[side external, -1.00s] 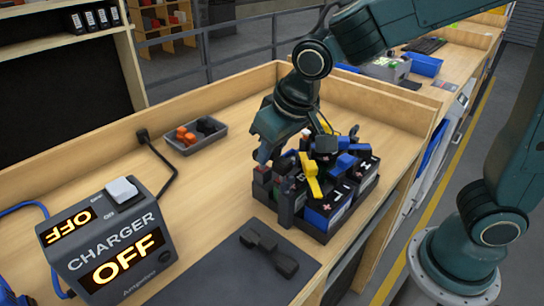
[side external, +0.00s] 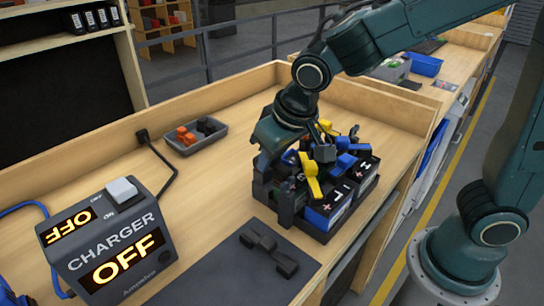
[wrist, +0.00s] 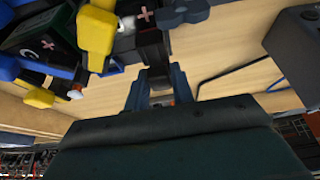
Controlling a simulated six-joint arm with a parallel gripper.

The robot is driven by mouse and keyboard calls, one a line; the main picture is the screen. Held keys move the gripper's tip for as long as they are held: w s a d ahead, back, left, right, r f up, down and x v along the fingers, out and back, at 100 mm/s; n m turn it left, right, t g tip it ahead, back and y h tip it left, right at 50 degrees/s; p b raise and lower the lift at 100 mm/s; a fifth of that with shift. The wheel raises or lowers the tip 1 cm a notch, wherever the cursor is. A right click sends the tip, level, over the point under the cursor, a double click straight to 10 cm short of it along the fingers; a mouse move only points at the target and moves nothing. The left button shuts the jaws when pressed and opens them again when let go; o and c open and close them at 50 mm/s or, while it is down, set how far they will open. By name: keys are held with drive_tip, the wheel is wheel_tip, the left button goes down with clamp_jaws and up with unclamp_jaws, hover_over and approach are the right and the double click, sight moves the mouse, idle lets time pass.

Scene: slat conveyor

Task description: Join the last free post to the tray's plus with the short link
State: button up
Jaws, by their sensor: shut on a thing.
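The tray (side external: 292,222) holds several black batteries (side external: 345,205) with plus marks, joined on top by yellow links (side external: 311,178) and blue links. A dark grey link end (wrist: 182,11) shows at the top of the wrist view. My gripper (side external: 262,158) is low at the tray's left end. In the wrist view my gripper (wrist: 160,92) is shut on a dark piece (wrist: 158,75), which runs up to a black part (wrist: 152,45) beside the batteries. I cannot tell whether this piece is the short link. The free post and the tray's plus are not clearly seen.
A black two-ended piece (side external: 268,250) lies on the dark mat (side external: 225,272). The charger (side external: 108,240) at the left reads OFF. A grey bin (side external: 196,140) with orange and black parts stands behind.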

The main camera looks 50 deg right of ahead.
drive_tip(key=shift+f, duration=0.25)
drive_tip(key=o, duration=1)
drive_tip(key=shift+o, duration=0.2)
drive_tip(key=shift+r, duration=0.1)
drive_tip(key=v, duration=1.3)
drive_tip(key=shift+r, duration=0.3)
drive_tip(key=shift+s, duration=0.1)
drive_tip(key=s+d+f+t, duration=0.1)
drive_tip(key=s+d+f, duration=0.4)
drive_tip(key=s+d, duration=0.7)
drive_tip(key=shift+d, duration=0.65)
